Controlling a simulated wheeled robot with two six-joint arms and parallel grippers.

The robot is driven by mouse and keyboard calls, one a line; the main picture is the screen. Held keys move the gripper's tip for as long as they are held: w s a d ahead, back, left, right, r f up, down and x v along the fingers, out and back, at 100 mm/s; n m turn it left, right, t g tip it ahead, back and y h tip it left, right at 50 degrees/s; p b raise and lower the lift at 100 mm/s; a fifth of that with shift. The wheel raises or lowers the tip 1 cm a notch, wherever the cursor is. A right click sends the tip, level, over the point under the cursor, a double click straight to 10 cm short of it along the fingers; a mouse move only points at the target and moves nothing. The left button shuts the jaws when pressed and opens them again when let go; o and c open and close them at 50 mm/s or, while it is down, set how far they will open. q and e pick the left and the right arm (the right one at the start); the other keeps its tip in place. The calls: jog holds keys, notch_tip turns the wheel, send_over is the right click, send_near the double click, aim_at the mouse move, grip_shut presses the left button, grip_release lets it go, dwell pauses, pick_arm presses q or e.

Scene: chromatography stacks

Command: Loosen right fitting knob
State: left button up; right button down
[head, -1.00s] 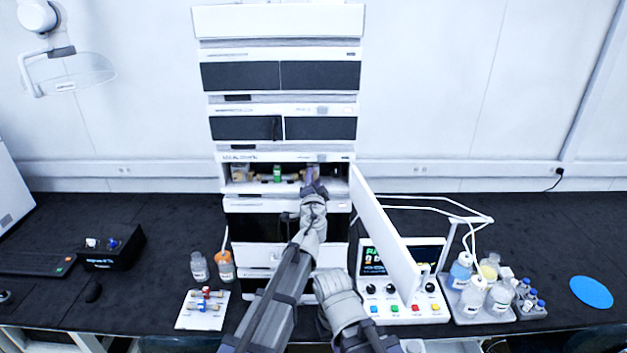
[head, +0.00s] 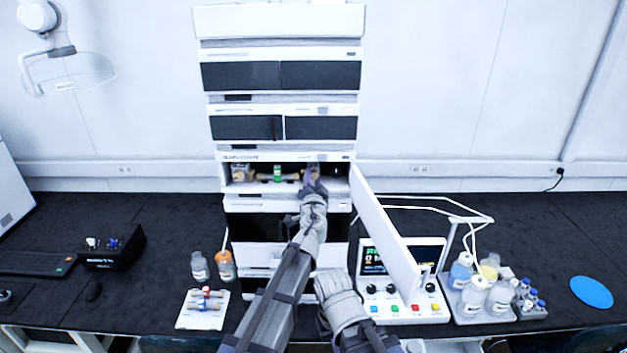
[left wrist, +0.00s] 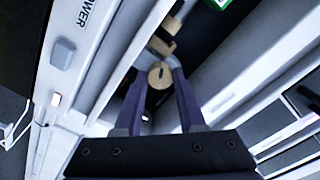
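The right fitting knob (left wrist: 160,75) is a round tan disc with a dark slot, in the open bay of the chromatography stack. My left gripper (left wrist: 160,84) has its two purple fingers on either side of the knob, and they appear to touch its sides. In the head view my left gripper (head: 313,178) reaches into the right part of the bay and mostly hides the knob. A tan column with a green label (head: 277,173) lies across the bay to the left of the gripper. My right gripper is not visible.
The open white door (head: 384,232) stands out to the right of my arm.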

pick_arm(q)
jog(key=o, duration=0.4)
jog(key=shift+o, duration=0.2)
jog(key=shift+s, duration=0.1)
jog(key=s, duration=0.7)
jog(key=shift+s, duration=0.3)
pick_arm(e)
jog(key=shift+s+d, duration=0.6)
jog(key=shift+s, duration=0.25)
pick_arm(q)
jog(key=shift+a, duration=0.1)
